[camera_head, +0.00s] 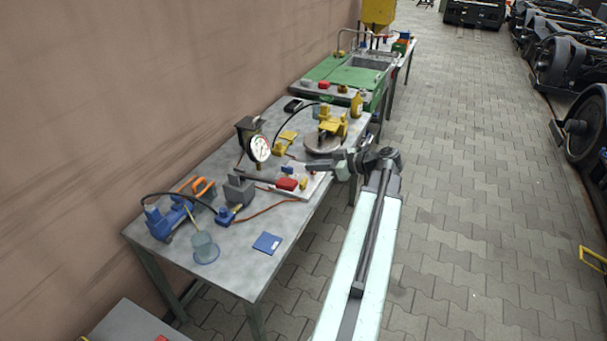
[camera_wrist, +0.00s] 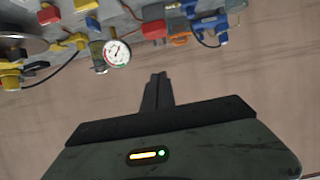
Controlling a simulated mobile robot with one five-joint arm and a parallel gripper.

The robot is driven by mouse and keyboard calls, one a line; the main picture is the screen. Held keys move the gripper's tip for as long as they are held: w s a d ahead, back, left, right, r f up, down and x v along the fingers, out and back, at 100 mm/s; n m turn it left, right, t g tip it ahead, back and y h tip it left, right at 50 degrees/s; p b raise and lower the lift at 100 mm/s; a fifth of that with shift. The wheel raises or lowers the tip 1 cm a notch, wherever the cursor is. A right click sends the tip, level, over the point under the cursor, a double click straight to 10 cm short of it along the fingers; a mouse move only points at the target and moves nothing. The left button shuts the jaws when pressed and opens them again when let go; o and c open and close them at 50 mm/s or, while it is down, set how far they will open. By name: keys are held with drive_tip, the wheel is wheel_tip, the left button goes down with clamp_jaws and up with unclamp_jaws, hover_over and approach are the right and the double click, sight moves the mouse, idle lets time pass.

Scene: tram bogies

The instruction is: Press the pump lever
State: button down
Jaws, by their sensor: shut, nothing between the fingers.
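A blue hand pump (camera_head: 168,222) stands at the near left end of the grey workbench (camera_head: 235,250), with a black hose to a small blue cylinder (camera_head: 224,215). A yellow pump (camera_head: 333,122) stands at the bench's far right, hosed to a yellow cylinder (camera_head: 281,144). I cannot clearly tell which part is the pump lever. My gripper (camera_head: 314,167) reaches over the bench's right edge, near the yellow pump and apart from the blue one. In the wrist view my gripper (camera_wrist: 159,76) is shut and empty, with fingers in front of the bare wall.
A round pressure gauge (camera_head: 259,149) stands mid-bench, also in the wrist view (camera_wrist: 117,53). A red block (camera_head: 287,184), grey block (camera_head: 239,189), clear cup (camera_head: 205,247) and blue card (camera_head: 267,243) crowd the bench. The brown wall (camera_head: 150,90) stands behind; paved floor (camera_head: 460,200) is open at right.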

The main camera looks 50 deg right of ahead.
drive_tip(key=b, duration=0.4)
hover_over(293, 182)
drive_tip(key=f, duration=0.4)
drive_tip(key=shift+w+a, duration=0.1)
drive_tip(key=shift+w, duration=0.15)
drive_tip(key=f, duration=0.1)
drive_tip(key=f+b, duration=0.1)
drive_tip(key=b, duration=0.1)
drive_tip(key=shift+s+f, duration=0.25)
drive_tip(key=shift+f, duration=0.15)
drive_tip(key=shift+s+f+b, duration=0.1)
drive_tip(key=shift+f+b, duration=0.25)
drive_tip(key=shift+b, duration=0.2)
